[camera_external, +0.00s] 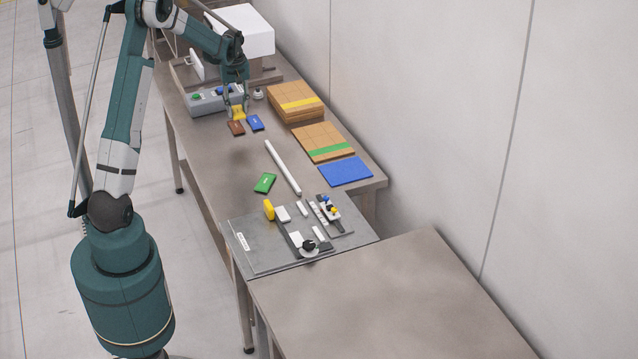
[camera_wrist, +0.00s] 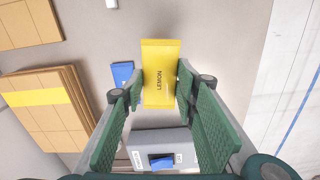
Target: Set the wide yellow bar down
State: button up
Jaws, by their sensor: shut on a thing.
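The wide yellow bar, marked LEMON, (camera_wrist: 161,73) is held between the green padded fingers of my gripper (camera_wrist: 160,88). It also shows in the external view (camera_external: 238,113) at the gripper's tip, near the far end of the long table. My gripper (camera_external: 237,108) is shut on it. A brown bar (camera_external: 236,128) and a blue bar (camera_external: 256,123) lie on the table just beside it. The brown bar does not show in the wrist view. The gap between the yellow bar and the table is hard to judge.
A grey control box (camera_external: 206,102) stands close to my gripper. Cardboard stacks (camera_external: 292,98) lie to the right. A white rod (camera_external: 282,167) and a green bar (camera_external: 265,183) lie nearer, before a grey fixture plate (camera_external: 262,252). The table (camera_external: 205,160) left of the rod is bare.

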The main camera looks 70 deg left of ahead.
jog(key=w+d+m, duration=0.2)
jog(key=w+d, duration=0.8)
jog(key=d, duration=0.3)
jog(key=w+d+m, duration=0.2)
jog(key=w+d, duration=0.7)
jog(key=d, duration=0.5)
jog(key=w+d+m, duration=0.3)
jog(key=w+d, duration=0.7)
jog(key=d, duration=0.3)
jog(key=w+d+r+m, duration=0.1)
jog(key=w+d+m, duration=0.15)
jog(key=d, duration=1.35)
jog(key=w+d+m, duration=0.1)
jog(key=w+d, duration=0.2)
jog(key=d, duration=1.3)
jog(key=s+d+m, duration=0.2)
jog(key=s+d, duration=0.2)
jog(key=d, duration=1.1)
jog(key=s+d+m, duration=0.2)
jog(key=s+d, duration=0.3)
jog(key=d, duration=1)
jog(key=s+d+r+m, duration=0.1)
jog(key=s+d, duration=0.3)
jog(key=d, duration=1.2)
jog(key=shift+s+m+p, duration=0.25)
jog(key=shift+m+p, duration=0.2)
jog(key=shift+m, duration=0.2)
jog(key=shift+f, duration=3.1)
